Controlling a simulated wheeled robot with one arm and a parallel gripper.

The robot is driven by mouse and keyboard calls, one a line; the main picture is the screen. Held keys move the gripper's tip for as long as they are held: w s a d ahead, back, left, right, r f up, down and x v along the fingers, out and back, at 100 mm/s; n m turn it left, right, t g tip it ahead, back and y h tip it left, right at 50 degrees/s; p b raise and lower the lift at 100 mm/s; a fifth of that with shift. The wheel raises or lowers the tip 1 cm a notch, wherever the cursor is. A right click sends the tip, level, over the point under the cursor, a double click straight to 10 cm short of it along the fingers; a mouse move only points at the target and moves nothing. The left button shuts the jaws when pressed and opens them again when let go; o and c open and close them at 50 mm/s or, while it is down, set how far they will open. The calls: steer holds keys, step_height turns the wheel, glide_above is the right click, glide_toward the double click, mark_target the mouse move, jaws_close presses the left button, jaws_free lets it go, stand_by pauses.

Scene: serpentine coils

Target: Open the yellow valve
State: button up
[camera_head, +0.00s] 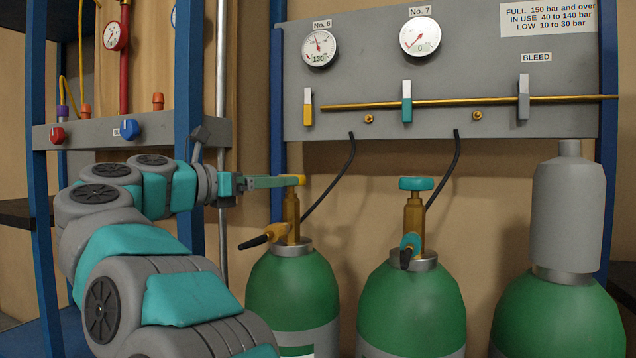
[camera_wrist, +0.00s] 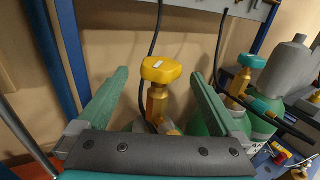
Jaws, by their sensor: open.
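The yellow valve handwheel (camera_head: 300,179) sits on top of a brass stem (camera_head: 291,212) on the left green cylinder (camera_head: 292,290). In the wrist view the yellow handwheel (camera_wrist: 160,69) stands between my two green fingers, with a gap on both sides. My gripper (camera_wrist: 158,76) is open and holds nothing. In the head view my gripper (camera_head: 278,182) reaches in from the left at handwheel height, and its fingers partly cover the handwheel. I cannot tell whether the handwheel is turned.
A second green cylinder (camera_head: 411,305) with a teal handwheel (camera_head: 416,183) stands to the right, then a grey-capped cylinder (camera_head: 570,215). Black hoses (camera_head: 333,180) rise to a grey panel (camera_head: 440,70). The No. 6 gauge (camera_head: 319,48) reads 130; the No. 7 gauge (camera_head: 420,36) reads 0.

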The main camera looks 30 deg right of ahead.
mark_target(302, 180)
steer(key=p+x, duration=0.1)
steer(key=x, duration=0.6)
steer(key=shift+d, duration=0.4)
steer(key=shift+f, duration=0.1)
steer(key=c, duration=1.3)
